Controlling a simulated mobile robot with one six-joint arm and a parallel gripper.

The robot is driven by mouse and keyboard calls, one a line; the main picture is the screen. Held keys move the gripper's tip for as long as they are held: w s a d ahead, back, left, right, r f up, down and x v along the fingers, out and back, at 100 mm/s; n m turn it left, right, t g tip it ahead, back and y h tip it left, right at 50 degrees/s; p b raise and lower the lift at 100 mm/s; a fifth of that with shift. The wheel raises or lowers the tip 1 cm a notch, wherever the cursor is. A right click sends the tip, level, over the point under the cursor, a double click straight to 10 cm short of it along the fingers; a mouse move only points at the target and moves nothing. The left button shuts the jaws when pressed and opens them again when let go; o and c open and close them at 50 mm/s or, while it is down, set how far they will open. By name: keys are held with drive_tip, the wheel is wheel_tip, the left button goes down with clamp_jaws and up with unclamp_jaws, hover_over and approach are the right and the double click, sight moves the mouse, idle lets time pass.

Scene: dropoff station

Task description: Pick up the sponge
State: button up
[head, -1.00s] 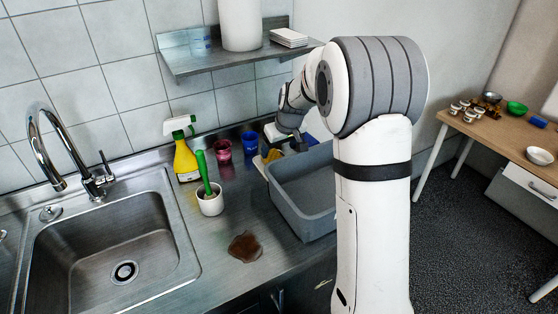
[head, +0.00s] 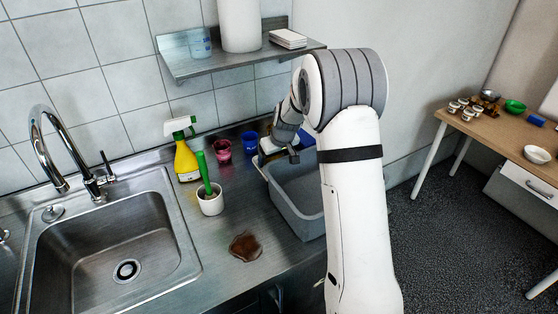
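My gripper (head: 291,157) is over the back left part of the grey bin (head: 293,212), pointing down. It is small and partly hidden by my own arm, so I cannot tell whether its fingers are open or shut. I cannot clearly make out a sponge. A small yellowish thing (head: 262,161) shows at the bin's back left edge, close to my gripper, and may be one. A small blue block (head: 536,121) lies on the wooden table (head: 490,137) at the right; I cannot tell what it is.
A yellow spray bottle (head: 185,160), a white pot with a green-handled brush (head: 210,204), a pink cup (head: 222,151) and a blue cup (head: 250,141) stand on the steel counter. A brown spill (head: 245,246) lies in front. The sink (head: 105,240) is at left, the shelf (head: 212,65) above.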

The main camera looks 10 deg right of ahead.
drive_tip(key=shift+f+b, duration=0.15)
drive_tip(key=shift+b, duration=0.15)
drive_tip(key=c, duration=1)
drive_tip(key=shift+c, duration=0.2)
